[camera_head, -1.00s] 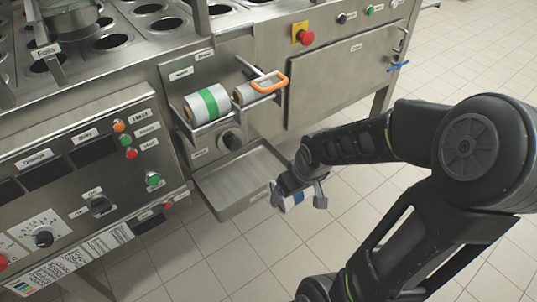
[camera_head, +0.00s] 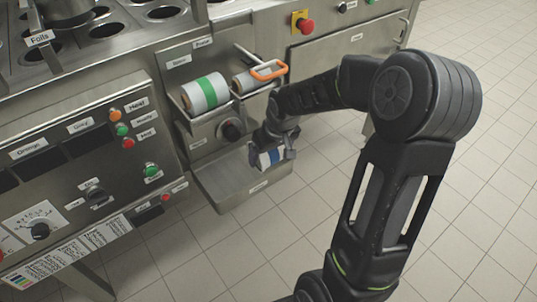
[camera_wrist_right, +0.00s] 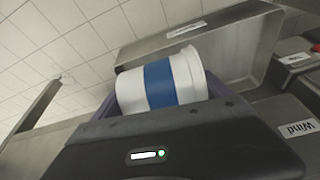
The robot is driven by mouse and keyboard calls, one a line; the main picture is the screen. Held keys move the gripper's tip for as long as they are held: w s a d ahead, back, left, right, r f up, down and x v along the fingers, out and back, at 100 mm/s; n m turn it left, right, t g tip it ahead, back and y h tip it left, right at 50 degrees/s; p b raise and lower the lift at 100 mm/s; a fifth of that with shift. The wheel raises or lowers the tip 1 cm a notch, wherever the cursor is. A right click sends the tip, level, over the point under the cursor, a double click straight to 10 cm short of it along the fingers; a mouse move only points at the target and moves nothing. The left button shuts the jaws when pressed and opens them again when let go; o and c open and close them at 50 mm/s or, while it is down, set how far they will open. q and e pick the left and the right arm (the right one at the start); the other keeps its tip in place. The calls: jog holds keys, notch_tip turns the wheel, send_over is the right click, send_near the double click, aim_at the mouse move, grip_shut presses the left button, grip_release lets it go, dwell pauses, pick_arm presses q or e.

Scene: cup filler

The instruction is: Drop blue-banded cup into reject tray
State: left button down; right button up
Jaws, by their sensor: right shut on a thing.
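My right gripper (camera_head: 274,150) is shut on the blue-banded cup (camera_head: 268,159), a white cup with a wide blue band. The cup also shows in the right wrist view (camera_wrist_right: 162,82), lying sideways between the fingers with its rim to the right. The reject tray (camera_head: 215,189) is a shallow metal tray jutting from the machine's front below the roll holder. In the head view the gripper and cup are over the tray's right part, apparently above its floor; the exact height is hard to tell. My left gripper is not in view.
The control panel (camera_head: 75,160) stands left. Open tiled floor lies right.

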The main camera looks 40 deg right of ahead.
jog(key=shift+w+f, duration=0.45)
jog(key=shift+f, duration=0.35)
jog(key=shift+b, duration=0.35)
jog(key=shift+f+b, duration=0.4)
jog(key=shift+f, duration=0.2)
jog(key=o, duration=1.3)
jog(key=shift+c, duration=0.2)
jog(key=shift+r, duration=0.15)
